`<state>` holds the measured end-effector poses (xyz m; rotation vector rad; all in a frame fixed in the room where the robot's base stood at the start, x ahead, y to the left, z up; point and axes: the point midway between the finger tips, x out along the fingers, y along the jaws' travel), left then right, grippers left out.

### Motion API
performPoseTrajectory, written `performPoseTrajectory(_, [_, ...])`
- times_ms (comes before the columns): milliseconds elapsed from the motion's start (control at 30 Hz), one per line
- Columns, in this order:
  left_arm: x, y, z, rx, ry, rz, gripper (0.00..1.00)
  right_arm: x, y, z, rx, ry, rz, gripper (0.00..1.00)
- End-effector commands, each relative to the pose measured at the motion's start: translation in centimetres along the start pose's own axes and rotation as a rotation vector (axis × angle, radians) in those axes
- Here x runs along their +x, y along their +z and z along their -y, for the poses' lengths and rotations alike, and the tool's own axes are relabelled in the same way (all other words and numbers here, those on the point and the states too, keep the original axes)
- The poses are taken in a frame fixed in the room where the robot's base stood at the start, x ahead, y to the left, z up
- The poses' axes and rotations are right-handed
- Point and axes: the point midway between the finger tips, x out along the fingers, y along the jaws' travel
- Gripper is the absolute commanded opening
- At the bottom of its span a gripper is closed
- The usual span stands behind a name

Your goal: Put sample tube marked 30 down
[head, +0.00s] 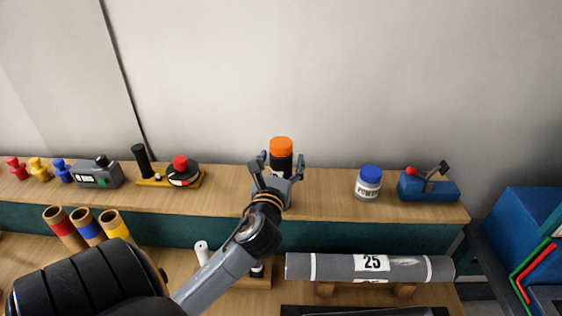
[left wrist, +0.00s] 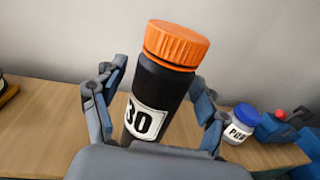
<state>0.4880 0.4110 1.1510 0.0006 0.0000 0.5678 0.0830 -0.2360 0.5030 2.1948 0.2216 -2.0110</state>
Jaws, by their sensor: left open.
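The sample tube marked 30 (left wrist: 160,90) is black with an orange ribbed cap and a white label. In the head view the tube (head: 281,150) stands on the wooden shelf (head: 325,190). My left gripper (head: 281,164) is open, with one finger on each side of the tube. In the left wrist view the left gripper (left wrist: 157,100) shows gaps between its fingers and the tube. The tube looks tilted there, and its base is hidden behind the gripper palm. My right gripper is not seen.
A white jar with a blue lid (head: 369,182) and a blue device (head: 428,187) stand to the right on the shelf. A yellow-based device (head: 168,174) and a grey box (head: 97,173) stand left. Below lies a grey roll marked 25 (head: 340,267). The wall (head: 400,80) is behind.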

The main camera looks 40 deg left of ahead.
Motion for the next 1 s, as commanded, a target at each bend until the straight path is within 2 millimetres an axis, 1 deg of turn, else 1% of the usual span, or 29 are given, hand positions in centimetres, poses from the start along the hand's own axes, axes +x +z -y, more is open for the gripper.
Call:
performPoseTrajectory(33, [-0.6,-0.3,0.0,0.001,-0.001,-0.003,0.73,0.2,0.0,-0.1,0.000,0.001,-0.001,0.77])
performPoseTrajectory(167, [-2.8,-0.4,0.0,-0.001,-0.002,-0.002,0.73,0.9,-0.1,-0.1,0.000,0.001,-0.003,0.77])
performPoseTrajectory(300, [-6.0,-0.5,0.0,-0.001,-0.001,-0.003,0.73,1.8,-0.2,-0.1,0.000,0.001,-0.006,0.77])
performPoseTrajectory(433, [-8.9,-0.3,0.0,-0.001,0.000,-0.006,0.73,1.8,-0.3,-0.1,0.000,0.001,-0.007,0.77])
performPoseTrajectory(467, [-9.4,-0.1,-0.1,-0.001,0.001,-0.006,0.73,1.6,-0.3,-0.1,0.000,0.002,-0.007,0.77])
performPoseTrajectory(500, [-9.9,0.2,-0.1,0.000,0.002,-0.007,0.73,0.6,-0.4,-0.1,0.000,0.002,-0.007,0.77])
performPoseTrajectory(700, [-11.6,0.1,0.0,0.000,0.002,-0.004,0.73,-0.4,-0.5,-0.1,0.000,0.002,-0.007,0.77])
performPoseTrajectory(1000, [-11.9,-0.1,0.0,-0.001,0.000,0.000,0.73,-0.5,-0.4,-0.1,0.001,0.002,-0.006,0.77])
